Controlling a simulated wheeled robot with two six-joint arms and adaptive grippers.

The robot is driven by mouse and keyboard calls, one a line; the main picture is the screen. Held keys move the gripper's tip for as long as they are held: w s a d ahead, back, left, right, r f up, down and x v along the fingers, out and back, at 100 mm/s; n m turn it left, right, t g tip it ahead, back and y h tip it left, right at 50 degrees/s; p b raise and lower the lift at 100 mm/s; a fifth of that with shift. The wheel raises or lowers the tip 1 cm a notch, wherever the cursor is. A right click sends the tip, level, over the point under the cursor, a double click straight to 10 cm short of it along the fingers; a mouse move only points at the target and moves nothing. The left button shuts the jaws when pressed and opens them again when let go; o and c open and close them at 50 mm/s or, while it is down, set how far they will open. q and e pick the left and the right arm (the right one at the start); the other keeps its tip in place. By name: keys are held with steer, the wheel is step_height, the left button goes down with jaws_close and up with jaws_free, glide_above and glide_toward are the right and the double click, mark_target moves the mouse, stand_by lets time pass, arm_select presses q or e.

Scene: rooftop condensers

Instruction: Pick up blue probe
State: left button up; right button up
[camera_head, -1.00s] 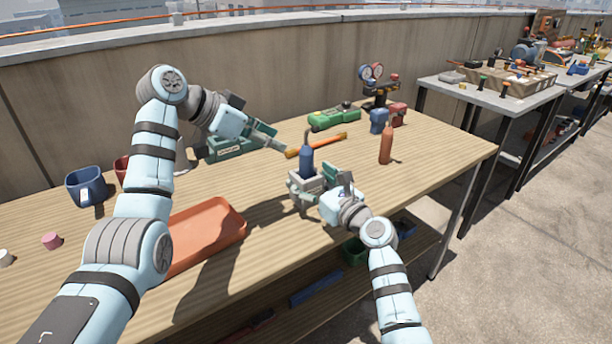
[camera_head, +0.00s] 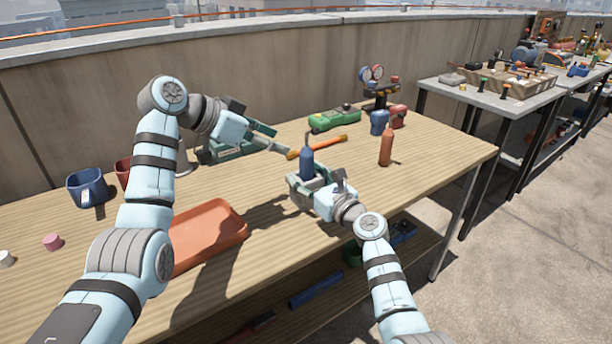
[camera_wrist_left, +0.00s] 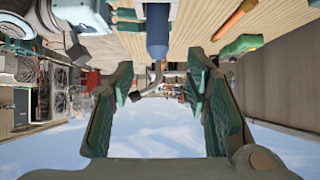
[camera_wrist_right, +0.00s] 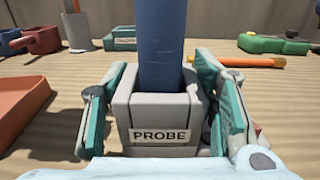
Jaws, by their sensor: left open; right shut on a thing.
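The blue probe (camera_head: 307,163) stands upright in a grey holder labelled PROBE (camera_wrist_right: 160,138), with a thin bent tip above its handle. Its blue handle fills the upper middle of the right wrist view (camera_wrist_right: 161,45). My right gripper (camera_head: 306,187) is low at the table's front, its fingers on either side of the holder and shut on it, below the blue handle. My left gripper (camera_head: 287,151) is open and empty, above the table to the left of and behind the probe. The left wrist view shows the blue handle (camera_wrist_left: 158,30) beyond its open fingers.
An orange tray (camera_head: 207,232) lies to the left. A blue mug (camera_head: 88,188) stands at far left. An orange-handled tool (camera_head: 325,143) and green device (camera_head: 334,119) lie behind the probe. An orange bottle-shaped item (camera_head: 386,148) stands at right. Bare tabletop lies around the holder.

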mark_target(306, 147)
arm_select(q)
steer(key=w+d+f+t+h, duration=0.1)
steer(key=d+t, duration=0.1)
steer(key=w+d+f+n+t+h, duration=0.1)
steer(key=w+d+t, duration=0.1)
steer(key=d, duration=0.1)
steer(key=w+d+f+n+t+h, duration=0.1)
steer(key=w+d+t, duration=0.1)
steer(key=shift+w+d+h, duration=0.1)
steer(key=shift+d+h, duration=0.1)
steer(key=shift+h, duration=0.2)
jaws_close()
steer(key=shift+r, duration=0.1)
